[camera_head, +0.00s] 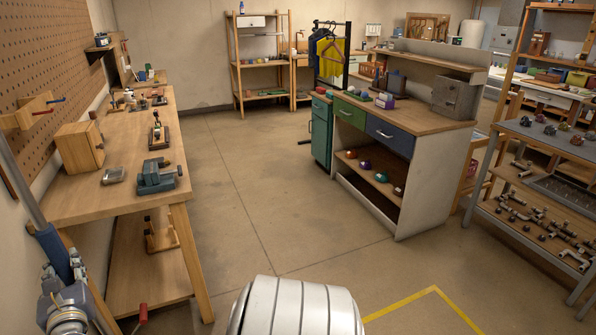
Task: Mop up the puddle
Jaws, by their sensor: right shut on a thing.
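My right gripper (68,272) is at the lower left edge, its metal wrist below it. It is shut on a long pole (20,185), grey above with a dark blue section near the gripper. The pole is tilted and runs up and out at the left edge. Its other end is out of view, so I cannot tell for sure that it is a mop. No puddle shows on the visible floor. My left gripper is not in view.
A wooden workbench (95,200) with tools runs along the left wall, close to the pole. A workbench with green and blue drawers (390,136) stands right of centre. A metal rack with pipe fittings (500,225) is at the right. Floor between is clear; yellow tape (400,303) marks it.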

